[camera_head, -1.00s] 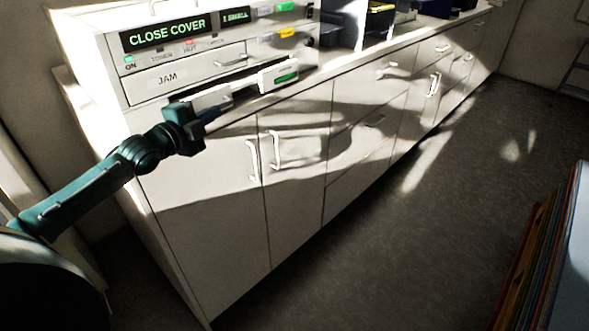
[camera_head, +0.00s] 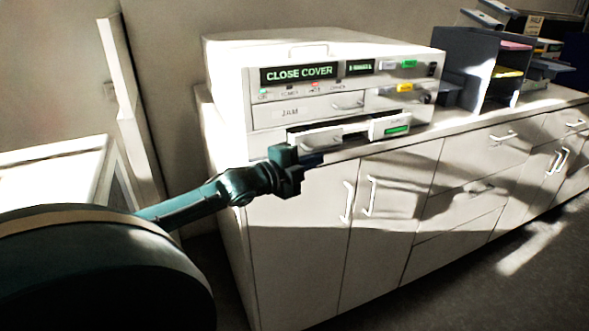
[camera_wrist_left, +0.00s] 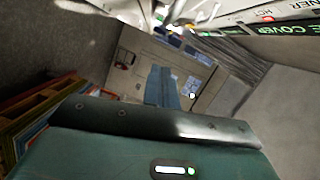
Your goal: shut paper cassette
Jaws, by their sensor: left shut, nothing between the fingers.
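The paper cassette (camera_head: 326,138) is a white drawer at the bottom of the printer (camera_head: 355,75) on the counter. It stands out from the printer's front, with a dark gap in its front and a panel with a green label (camera_head: 397,130) at its right. My left gripper (camera_head: 316,159) is just in front of and below the cassette's left part. Its fingers are shut and empty; I cannot tell whether they touch the cassette. The shut blue fingers (camera_wrist_left: 163,86) also show in the left wrist view, where the cassette is not clearly visible. My right gripper is not in view.
The white cabinet (camera_head: 300,250) under the printer has protruding handles. A dark tray rack (camera_head: 470,65) stands right of the printer. A white panel (camera_head: 130,100) leans at the left. Open floor (camera_head: 530,270) lies at the right front.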

